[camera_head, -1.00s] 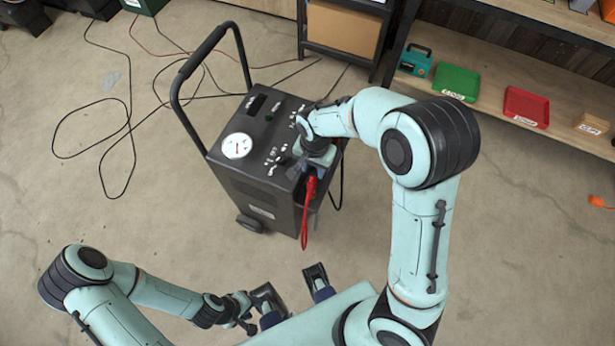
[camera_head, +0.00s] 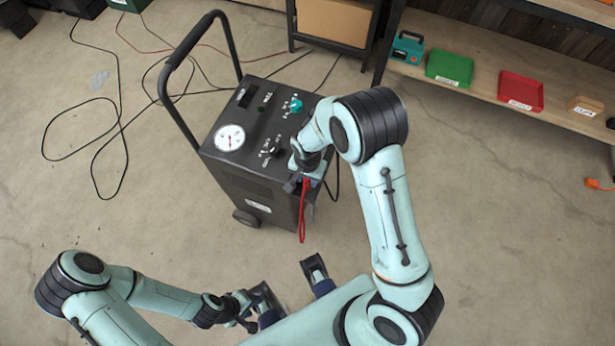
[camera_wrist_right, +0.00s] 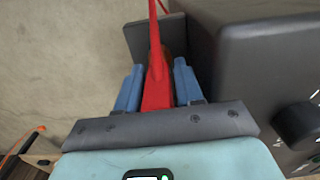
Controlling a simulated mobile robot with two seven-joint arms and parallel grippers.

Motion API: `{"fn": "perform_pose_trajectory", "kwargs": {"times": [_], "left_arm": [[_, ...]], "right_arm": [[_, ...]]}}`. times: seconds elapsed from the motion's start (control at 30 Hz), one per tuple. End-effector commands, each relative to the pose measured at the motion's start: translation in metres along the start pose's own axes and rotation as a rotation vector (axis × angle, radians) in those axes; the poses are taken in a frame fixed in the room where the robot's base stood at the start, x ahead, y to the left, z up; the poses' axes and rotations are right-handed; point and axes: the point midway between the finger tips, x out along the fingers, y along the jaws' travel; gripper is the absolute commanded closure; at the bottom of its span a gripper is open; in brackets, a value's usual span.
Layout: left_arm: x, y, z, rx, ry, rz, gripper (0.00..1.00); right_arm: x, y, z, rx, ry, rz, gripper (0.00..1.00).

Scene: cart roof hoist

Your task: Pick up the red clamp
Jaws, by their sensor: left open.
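The red clamp (camera_head: 302,212) hangs upright at the near right side of the black cart (camera_head: 255,160). In the right wrist view the clamp (camera_wrist_right: 157,85) stands between the two blue fingers of my right gripper (camera_wrist_right: 159,88). Narrow gaps seem to show on both sides of it, so the gripper looks open around it. In the head view my right gripper (camera_head: 304,178) covers the clamp's upper end. My left gripper (camera_head: 292,297) is open and empty at the bottom, well apart from the cart.
The cart has a tall handle (camera_head: 170,105), a gauge (camera_head: 229,138) and a teal knob (camera_head: 296,105). A dark plate (camera_wrist_right: 140,38) is behind the clamp. Shelves at the back right hold a green tray (camera_head: 449,68) and a red tray (camera_head: 521,91). Cables (camera_head: 118,130) lie on the left floor.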

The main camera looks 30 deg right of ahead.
Motion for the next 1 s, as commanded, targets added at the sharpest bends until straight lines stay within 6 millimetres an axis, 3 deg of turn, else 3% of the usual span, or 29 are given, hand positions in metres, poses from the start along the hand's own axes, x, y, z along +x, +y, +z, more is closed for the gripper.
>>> {"fn": "perform_pose_trajectory", "kwargs": {"times": [0.17, 0.3, 0.73, 0.87, 1.0], "left_arm": [[0.000, 0.000, 0.000, 0.000, 0.000, 0.000, 0.57], [0.000, 0.000, 0.000, 0.000, 0.001, 0.000, 0.57], [-0.001, 0.000, 0.000, 0.000, 0.000, 0.000, 0.57], [-0.003, 0.001, 0.001, 0.000, -0.003, -0.001, 0.57], [-0.008, 0.002, 0.002, 0.000, -0.004, -0.001, 0.57]], "right_arm": [[0.000, 0.000, 0.000, 0.000, 0.000, 0.000, 0.64], [0.000, 0.000, 0.000, 0.000, 0.000, 0.000, 1.00], [-0.007, 0.000, 0.000, 0.000, 0.001, -0.001, 1.00], [-0.022, -0.001, -0.001, 0.001, 0.002, -0.003, 1.00], [-0.050, -0.001, 0.000, 0.000, 0.002, -0.005, 1.00]]}}
